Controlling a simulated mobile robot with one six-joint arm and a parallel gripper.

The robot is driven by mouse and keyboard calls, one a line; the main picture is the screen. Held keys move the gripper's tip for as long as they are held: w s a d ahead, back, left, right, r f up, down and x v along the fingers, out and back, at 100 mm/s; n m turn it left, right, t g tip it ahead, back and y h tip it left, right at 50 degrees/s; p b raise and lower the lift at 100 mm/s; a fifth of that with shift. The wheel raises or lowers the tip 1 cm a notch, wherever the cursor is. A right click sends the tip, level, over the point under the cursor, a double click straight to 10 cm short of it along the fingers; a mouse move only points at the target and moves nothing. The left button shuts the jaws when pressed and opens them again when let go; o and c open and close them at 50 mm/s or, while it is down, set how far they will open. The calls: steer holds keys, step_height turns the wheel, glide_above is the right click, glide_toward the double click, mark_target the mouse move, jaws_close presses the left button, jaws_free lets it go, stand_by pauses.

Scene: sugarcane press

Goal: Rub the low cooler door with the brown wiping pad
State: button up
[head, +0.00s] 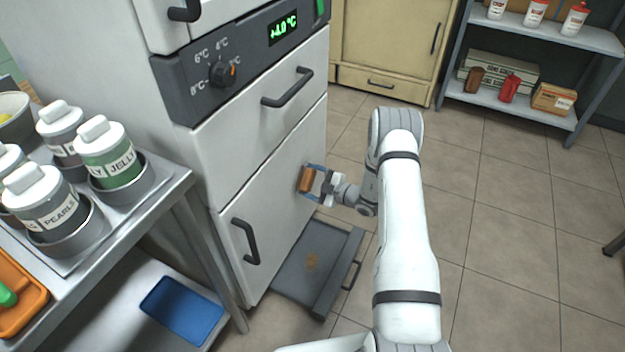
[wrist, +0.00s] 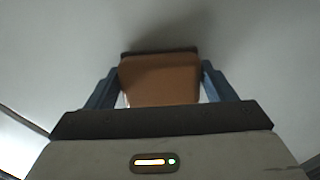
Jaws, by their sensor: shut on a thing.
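The low cooler door (head: 275,215) is the white lower door of the cooler, with a dark vertical handle (head: 245,241) at its left. My gripper (head: 312,181) is at the right part of this door and is shut on the brown wiping pad (head: 306,179). In the wrist view the pad (wrist: 160,80) sits between the two blue fingers, with its far dark edge at or very near the pale door surface (wrist: 60,50). A shadow lies beside the pad. Whether it presses on the door cannot be told for certain.
A grey drip tray (head: 310,268) with a brown stain lies on the floor below the door. A steel cart (head: 180,185) with labelled jars stands at the left. A shelf (head: 560,40) with bottles and boxes stands at the back right.

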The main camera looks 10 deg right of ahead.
mark_target(292, 189)
steer(key=shift+s+a+p, duration=0.6)
steer(key=shift+s+a, duration=0.4)
steer(key=shift+s, duration=0.3)
steer(key=shift+s+a+p, duration=0.6)
steer(key=shift+s+a, duration=0.4)
steer(key=shift+s, duration=0.3)
steer(key=shift+w, duration=0.1)
steer(key=shift+w, duration=0.1)
steer(key=shift+w+d+r+b, duration=0.1)
steer(key=shift+w+d+b, duration=0.35)
steer(key=shift+w, duration=0.4)
steer(key=shift+w+d+r+b, duration=0.1)
steer(key=shift+w+d+b, duration=0.15)
steer(key=shift+w+d, duration=0.4)
steer(key=shift+c, duration=0.7)
steer(key=shift+w+d+f+b, duration=0.1)
steer(key=shift+w+d+b, duration=0.35)
steer(key=shift+w, duration=0.3)
steer(key=shift+w+d+b, duration=0.2)
steer(key=shift+w+d, duration=0.3)
steer(key=shift+w, duration=0.2)
steer(key=shift+d+f+p+v, duration=0.1)
steer(key=shift+f+p+v, duration=0.1)
steer(key=shift+v, duration=0.8)
steer(key=shift+d+f+p+v, duration=0.1)
steer(key=shift+p+v, duration=0.1)
steer(key=shift+v, duration=0.8)
steer(key=shift+f+p+v, duration=0.15)
steer(key=shift+p+v, duration=0.05)
steer(key=shift+v, duration=0.85)
